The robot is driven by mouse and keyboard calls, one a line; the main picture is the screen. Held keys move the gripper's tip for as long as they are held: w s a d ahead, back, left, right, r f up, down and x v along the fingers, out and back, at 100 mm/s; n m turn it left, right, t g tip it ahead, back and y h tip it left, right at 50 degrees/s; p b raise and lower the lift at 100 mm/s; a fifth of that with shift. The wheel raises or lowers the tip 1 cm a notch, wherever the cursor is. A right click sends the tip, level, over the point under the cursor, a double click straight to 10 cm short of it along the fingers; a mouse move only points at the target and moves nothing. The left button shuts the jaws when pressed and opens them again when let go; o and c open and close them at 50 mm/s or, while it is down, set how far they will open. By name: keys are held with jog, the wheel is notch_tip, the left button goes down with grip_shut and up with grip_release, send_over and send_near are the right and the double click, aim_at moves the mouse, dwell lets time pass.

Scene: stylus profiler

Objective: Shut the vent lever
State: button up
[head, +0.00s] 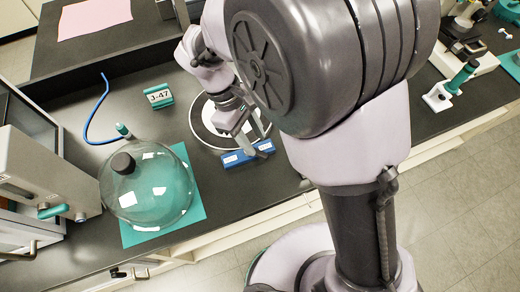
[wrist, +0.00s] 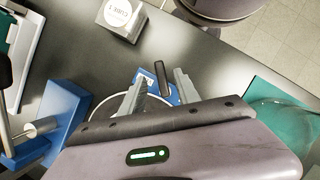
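A small blue block with white labels (head: 247,153) lies near the bench's front edge. It also shows in the wrist view (wrist: 148,75), where a short dark lever (wrist: 161,78) rises from it. This looks like the vent lever. My gripper (head: 240,138) is just above the block. In the wrist view my gripper (wrist: 160,84) is open, with one finger on each side of the lever. I see a gap on both sides and cannot tell whether the fingers reach down to its height. The lever is not clear in the head view.
A glass bell jar (head: 148,188) stands on a teal mat (head: 196,208) to the left. A white-ringed disc (head: 205,128) lies behind the block. A "J-47" tag (head: 158,96) and a blue hose (head: 98,110) are farther back. A blue stand (wrist: 62,112) is at the wrist view's left.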

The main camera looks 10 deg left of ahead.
aim_at(262, 154)
jog(key=b+x, duration=0.1)
jog(key=x, duration=0.3)
jog(key=shift+d+f, duration=0.1)
jog(key=shift+f, duration=0.2)
jog(key=shift+c, duration=0.2)
grip_shut()
